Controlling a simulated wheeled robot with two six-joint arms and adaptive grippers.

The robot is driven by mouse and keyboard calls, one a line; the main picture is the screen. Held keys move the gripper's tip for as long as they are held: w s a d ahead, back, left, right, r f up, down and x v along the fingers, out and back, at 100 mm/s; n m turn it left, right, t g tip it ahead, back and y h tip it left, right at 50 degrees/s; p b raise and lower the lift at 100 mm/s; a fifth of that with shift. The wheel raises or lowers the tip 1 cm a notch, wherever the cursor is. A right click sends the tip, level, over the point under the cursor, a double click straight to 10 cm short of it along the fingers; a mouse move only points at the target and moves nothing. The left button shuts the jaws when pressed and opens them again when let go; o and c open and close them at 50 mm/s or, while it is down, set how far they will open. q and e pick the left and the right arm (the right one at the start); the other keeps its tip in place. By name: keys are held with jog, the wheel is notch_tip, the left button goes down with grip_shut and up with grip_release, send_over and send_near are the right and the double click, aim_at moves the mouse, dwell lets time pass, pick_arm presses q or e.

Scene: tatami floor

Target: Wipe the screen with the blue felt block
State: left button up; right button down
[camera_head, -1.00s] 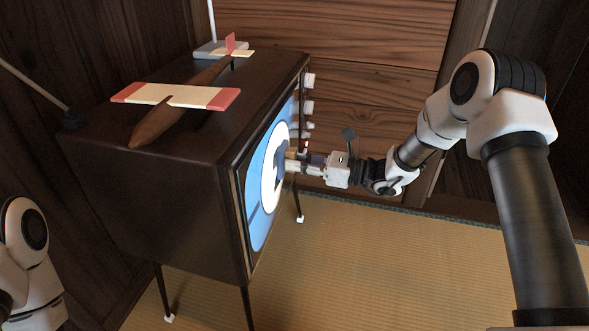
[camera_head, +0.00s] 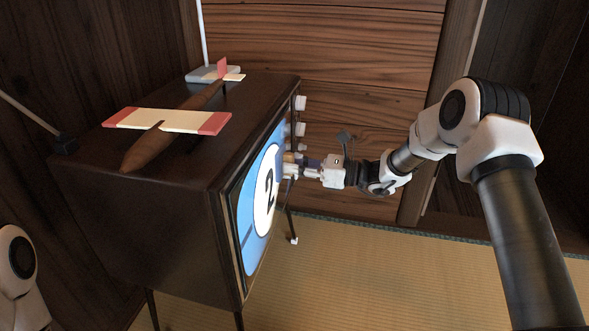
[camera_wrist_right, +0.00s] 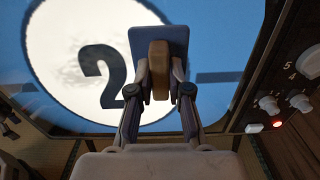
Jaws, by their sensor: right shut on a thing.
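The television screen (camera_head: 256,222) shows a black 2 in a white circle on blue. It also fills much of the right wrist view (camera_wrist_right: 54,51). My right gripper (camera_head: 290,168) is shut on the tan handle of the blue felt block (camera_wrist_right: 142,35), with a finger on each side of it. The blue pad faces the screen at the right side of the white circle in the wrist view. It looks to be at the glass, but I cannot tell for sure whether it touches. My left gripper is out of view; only part of my left arm shows.
The dark wooden television cabinet (camera_head: 120,205) stands on thin legs. A model plane (camera_head: 176,128) lies on top. Knobs (camera_wrist_right: 299,102) and a red light (camera_wrist_right: 277,124) sit beside the screen. Tatami floor (camera_head: 370,270) in front is clear.

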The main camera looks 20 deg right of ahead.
jog(key=shift+s+a, duration=0.5)
jog(key=shift+s, duration=0.25)
jog(key=shift+s+a, duration=0.45)
jog(key=shift+s, duration=0.3)
jog(key=shift+s+a, duration=0.65)
jog(key=shift+s, duration=0.3)
jog(key=shift+s+a, duration=0.65)
jog(key=shift+s, duration=0.3)
jog(key=shift+s+a, duration=0.65)
jog(key=shift+s, duration=0.3)
jog(key=shift+s+a+b, duration=0.2)
jog(key=shift+s+a, duration=0.45)
jog(key=shift+s, duration=0.3)
jog(key=shift+s+a+b, duration=0.25)
jog(key=shift+s+a, duration=0.45)
jog(key=shift+s, duration=0.3)
jog(key=shift+s+a+b, duration=0.2)
jog(key=shift+s+a, duration=0.45)
jog(key=shift+s, duration=0.3)
jog(key=shift+d, duration=0.1)
jog(key=p+v, duration=0.2)
jog(key=v, duration=0.4)
jog(key=shift+p, duration=0.35)
